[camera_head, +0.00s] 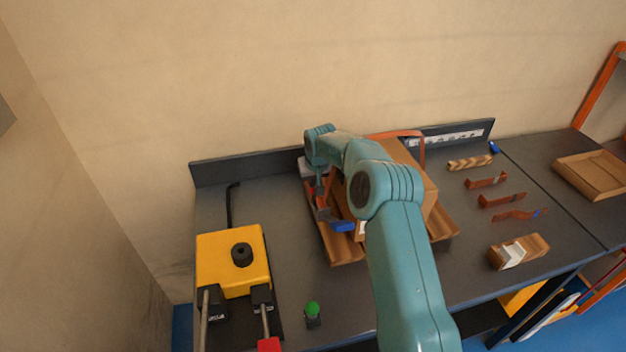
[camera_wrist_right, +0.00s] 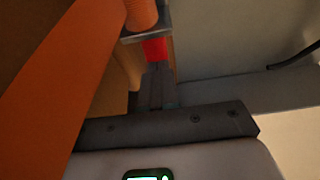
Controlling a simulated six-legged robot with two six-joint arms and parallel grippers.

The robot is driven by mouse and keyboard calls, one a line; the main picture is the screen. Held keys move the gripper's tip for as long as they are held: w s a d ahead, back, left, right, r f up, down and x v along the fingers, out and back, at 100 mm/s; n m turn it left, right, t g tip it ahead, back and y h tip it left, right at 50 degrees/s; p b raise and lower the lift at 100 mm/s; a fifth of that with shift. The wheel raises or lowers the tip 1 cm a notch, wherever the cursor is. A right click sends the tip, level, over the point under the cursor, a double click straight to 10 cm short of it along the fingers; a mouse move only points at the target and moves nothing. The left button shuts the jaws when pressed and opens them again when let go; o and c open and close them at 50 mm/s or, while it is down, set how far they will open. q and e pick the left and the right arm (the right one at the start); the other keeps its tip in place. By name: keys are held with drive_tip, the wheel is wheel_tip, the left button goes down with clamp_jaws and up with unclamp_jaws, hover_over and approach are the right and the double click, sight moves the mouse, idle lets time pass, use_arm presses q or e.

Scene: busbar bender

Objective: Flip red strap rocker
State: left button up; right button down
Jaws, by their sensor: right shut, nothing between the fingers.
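My right arm comes in from the bottom of the head view and bends over to the left at the middle of the bench. My right gripper (camera_head: 322,190) is beside the wooden machine (camera_head: 420,185), small and partly hidden by my arm. In the right wrist view its dark fingers (camera_wrist_right: 156,88) are shut with nothing between them. A small red part (camera_wrist_right: 155,49), which looks like the red rocker, is just beyond the fingertips; I cannot tell if they touch. Its tilt is not clear. My left gripper is not in view.
A yellow box (camera_head: 225,255) with a black knob (camera_head: 242,254) stands at the left, near a green button (camera_head: 312,308). Several copper straps (camera_head: 488,181) and a wooden block (camera_head: 530,248) lie at the right. A cardboard tray (camera_head: 590,176) is farther right. A low back panel (camera_head: 240,167) edges the bench.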

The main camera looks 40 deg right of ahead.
drive_tip(key=shift+s+f, duration=0.1)
drive_tip(key=shift+f, duration=0.05)
drive_tip(key=shift+r, duration=0.35)
drive_tip(key=b+v, duration=0.2)
drive_tip(key=v, duration=1.3)
drive_tip(key=shift+r, duration=0.35)
drive_tip(key=shift+s+a, duration=0.1)
